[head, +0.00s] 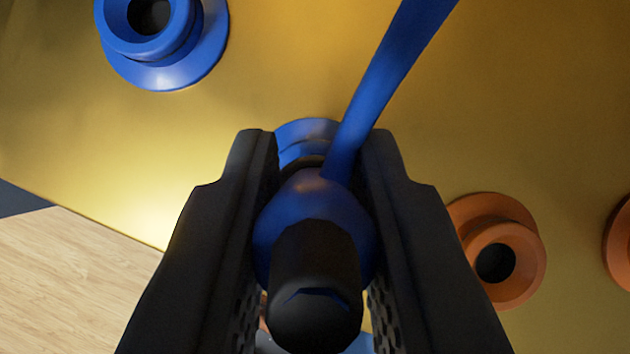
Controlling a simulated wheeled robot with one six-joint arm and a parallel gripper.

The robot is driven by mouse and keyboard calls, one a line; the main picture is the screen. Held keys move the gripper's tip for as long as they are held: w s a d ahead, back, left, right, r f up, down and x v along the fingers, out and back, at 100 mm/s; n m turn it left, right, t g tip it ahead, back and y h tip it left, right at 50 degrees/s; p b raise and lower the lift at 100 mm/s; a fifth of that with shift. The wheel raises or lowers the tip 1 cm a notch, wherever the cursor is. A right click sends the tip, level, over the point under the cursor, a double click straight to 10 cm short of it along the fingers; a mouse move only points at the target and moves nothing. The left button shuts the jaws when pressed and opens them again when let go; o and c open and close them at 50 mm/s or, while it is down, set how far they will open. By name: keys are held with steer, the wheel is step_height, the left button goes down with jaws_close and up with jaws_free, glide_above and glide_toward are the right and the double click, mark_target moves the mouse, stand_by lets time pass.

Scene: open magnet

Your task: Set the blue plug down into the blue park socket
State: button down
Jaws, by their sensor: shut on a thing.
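My gripper (318,170) is shut on the blue plug (310,205), with one dark finger on each side of it. The plug has a rounded blue body and a black end (315,290) that faces the camera. A blue cable (385,85) runs from it up and to the right. A blue socket (306,128) shows just beyond the plug, between the fingertips, and is mostly hidden. I cannot tell whether the plug touches it or is in it. Another blue socket (185,62) with a dark, empty hole stands at the upper left. I cannot tell which is the park socket.
The sockets sit on a gold-coloured panel (70,130). An orange socket (525,270) with an empty hole is right of my gripper, and another orange one (620,245) is cut off at the right edge. A pale wooden surface (75,280) shows at the lower left.

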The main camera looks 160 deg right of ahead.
steer(key=shift+f, duration=0.65)
stand_by(1.0)
steer(key=c, duration=1.2)
jaws_free()
steer(key=v, duration=1.7)
steer(key=shift+r, duration=0.25)
steer(key=s+a+f+m+t, duration=0.1)
steer(key=s+f+t, duration=0.2)
steer(key=s, duration=0.6)
steer(key=s+a+f+m+t+h, duration=0.1)
steer(key=s+t, duration=0.3)
steer(key=s, duration=0.6)
steer(key=s+a+f+m+t+h, duration=0.1)
steer(key=s+f+t, duration=0.3)
steer(key=s, duration=0.6)
steer(key=shift+s+f+m, duration=0.15)
steer(key=shift+f+m, duration=0.2)
steer(key=shift+m, duration=0.35)
steer(key=shift+a, duration=0.15)
